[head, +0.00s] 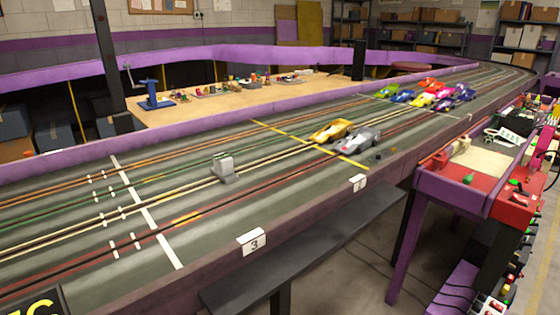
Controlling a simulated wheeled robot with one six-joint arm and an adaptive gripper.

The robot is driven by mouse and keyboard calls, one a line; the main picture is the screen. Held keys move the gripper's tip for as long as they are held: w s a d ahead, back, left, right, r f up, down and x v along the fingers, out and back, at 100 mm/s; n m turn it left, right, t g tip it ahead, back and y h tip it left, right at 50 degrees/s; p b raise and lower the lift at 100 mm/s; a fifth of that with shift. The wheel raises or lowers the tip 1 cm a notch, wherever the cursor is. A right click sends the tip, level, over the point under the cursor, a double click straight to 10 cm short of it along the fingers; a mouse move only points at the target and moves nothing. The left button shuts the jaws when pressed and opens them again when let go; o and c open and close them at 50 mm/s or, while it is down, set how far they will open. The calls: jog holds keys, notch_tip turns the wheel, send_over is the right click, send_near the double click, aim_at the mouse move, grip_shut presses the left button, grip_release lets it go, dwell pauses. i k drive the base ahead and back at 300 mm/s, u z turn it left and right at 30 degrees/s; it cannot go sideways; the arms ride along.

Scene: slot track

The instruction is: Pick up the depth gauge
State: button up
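A small grey block-shaped device (225,168) stands upright on the slot track (205,262), over the pale lane lines left of the picture's middle. It looks like the depth gauge, with a lighter upper part on a darker foot, but its fine markings are too small to read. My gripper does not show in this view.
A gold car (331,131) and a silver car (361,139) sit by the yellow line, right of the device. Several colored cars stand farther back. The track's purple near wall (300,230) carries number plates. A red-edged workbench (460,190) stands at right.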

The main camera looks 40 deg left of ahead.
aim_at(223, 168)
jog(key=z, duration=0.05)
jog(key=i, duration=0.9)
jog(key=u, duration=1.6)
